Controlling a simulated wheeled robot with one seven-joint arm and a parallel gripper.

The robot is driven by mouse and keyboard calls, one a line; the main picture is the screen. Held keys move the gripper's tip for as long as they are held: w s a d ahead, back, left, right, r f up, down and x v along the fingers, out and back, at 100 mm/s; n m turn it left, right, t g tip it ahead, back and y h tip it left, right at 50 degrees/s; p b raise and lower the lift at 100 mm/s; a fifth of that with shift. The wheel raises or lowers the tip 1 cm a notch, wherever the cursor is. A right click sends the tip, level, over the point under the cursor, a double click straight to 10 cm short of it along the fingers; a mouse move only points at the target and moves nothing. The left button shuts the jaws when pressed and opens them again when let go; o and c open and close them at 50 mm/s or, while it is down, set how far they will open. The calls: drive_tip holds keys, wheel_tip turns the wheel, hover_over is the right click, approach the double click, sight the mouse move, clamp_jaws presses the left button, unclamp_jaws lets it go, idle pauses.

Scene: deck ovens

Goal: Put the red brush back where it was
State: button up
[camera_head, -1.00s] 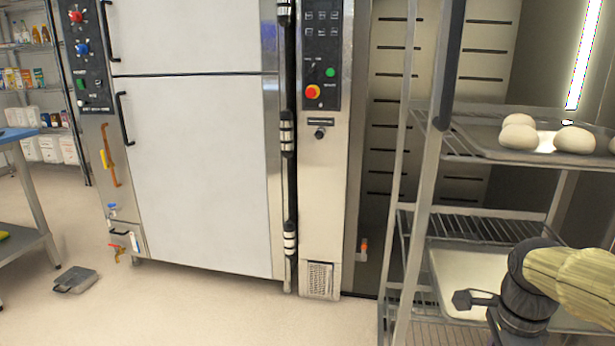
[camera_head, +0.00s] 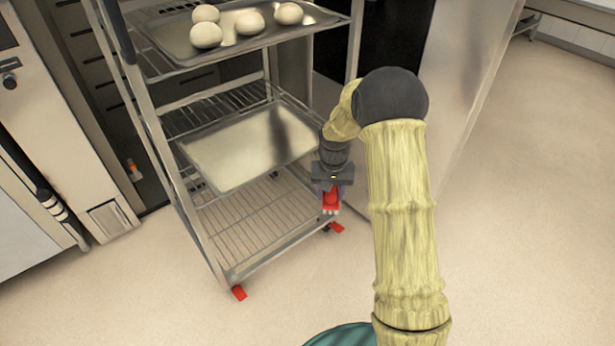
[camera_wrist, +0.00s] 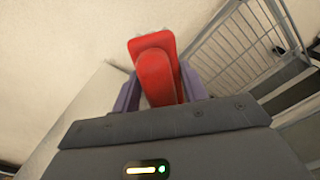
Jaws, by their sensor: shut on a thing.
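The red brush (camera_wrist: 158,72) is between the two purple fingers of my gripper (camera_wrist: 158,92) in the wrist view, with the fingers shut on it. In the head view the red brush (camera_head: 331,198) shows below my gripper (camera_head: 332,190), hanging just off the right front side of the rack. The pale bristles point down toward the floor. The place it came from cannot be told from these frames.
A wheeled metal rack (camera_head: 222,268) stands left of my gripper. Its top tray (camera_head: 185,50) holds several dough balls. A lower tray (camera_head: 230,160) looks empty. The bottom wire shelf is bare. Red caster brakes (camera_head: 239,292) sit at floor level. Open floor lies to the right.

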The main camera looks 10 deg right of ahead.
drive_tip(key=d+p, duration=0.2)
drive_tip(key=p, duration=0.1)
drive_tip(key=shift+d+r+n, duration=0.15)
drive_tip(key=shift+r+n, duration=0.05)
drive_tip(key=shift+n, duration=0.1)
drive_tip(key=s+a+r+n+p, duration=0.1)
drive_tip(key=s+r+p, duration=0.2)
drive_tip(key=s+p, duration=0.9)
drive_tip(key=p, duration=1.5)
drive_tip(key=shift+s+p, duration=0.35)
drive_tip(key=shift+p, duration=0.05)
drive_tip(key=shift+a, duration=0.1)
